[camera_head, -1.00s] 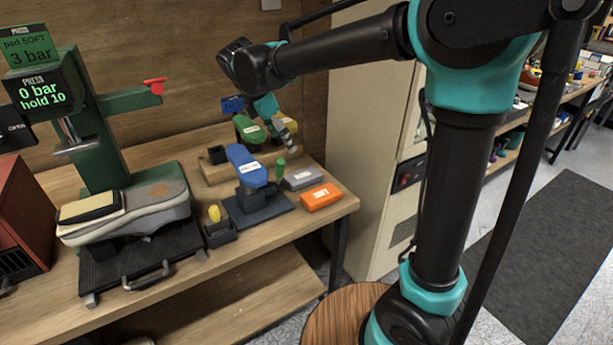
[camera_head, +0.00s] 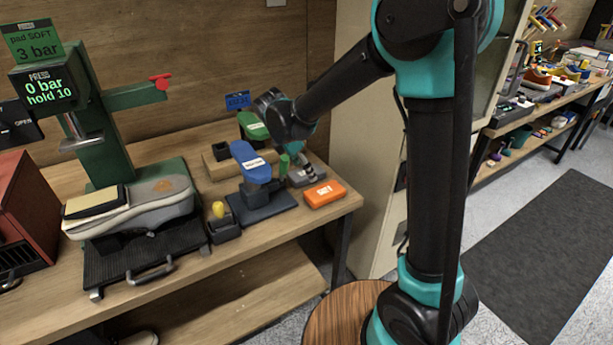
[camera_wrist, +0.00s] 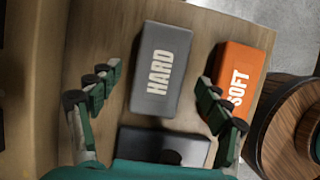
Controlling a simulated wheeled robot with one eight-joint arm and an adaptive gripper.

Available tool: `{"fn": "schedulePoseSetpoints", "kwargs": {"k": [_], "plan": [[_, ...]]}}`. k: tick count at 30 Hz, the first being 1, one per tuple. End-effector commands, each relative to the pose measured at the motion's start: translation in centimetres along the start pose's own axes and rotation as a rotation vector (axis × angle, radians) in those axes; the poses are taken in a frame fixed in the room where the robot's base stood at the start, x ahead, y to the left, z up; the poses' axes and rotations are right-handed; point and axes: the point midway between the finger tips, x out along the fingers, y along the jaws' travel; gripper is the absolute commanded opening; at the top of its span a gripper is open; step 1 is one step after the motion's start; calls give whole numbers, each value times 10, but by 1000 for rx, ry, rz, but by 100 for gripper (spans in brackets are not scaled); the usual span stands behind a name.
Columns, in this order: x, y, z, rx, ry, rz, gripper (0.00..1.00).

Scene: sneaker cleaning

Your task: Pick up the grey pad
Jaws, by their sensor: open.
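The grey pad (camera_wrist: 161,72), marked HARD, lies flat on the wooden bench in the wrist view. My gripper (camera_wrist: 154,92) is open above it, one finger on each side of the pad, and does not visibly hold it. The right finger overlaps the orange pad (camera_wrist: 240,82), marked SOFT, in this view. In the head view the grey pad (camera_head: 305,179) is partly hidden under my gripper (camera_head: 299,172), beside the orange pad (camera_head: 325,194).
A green form (camera_head: 252,125) is behind. The green press (camera_head: 100,145) with a sneaker (camera_head: 150,205) is at the left.

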Motion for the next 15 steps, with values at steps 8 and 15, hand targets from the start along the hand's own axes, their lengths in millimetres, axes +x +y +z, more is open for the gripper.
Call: {"fn": "schedulePoseSetpoints", "kwargs": {"k": [8,15], "plan": [[16,0,0,0,0,0,78],[16,0,0,0,0,0,64]]}}
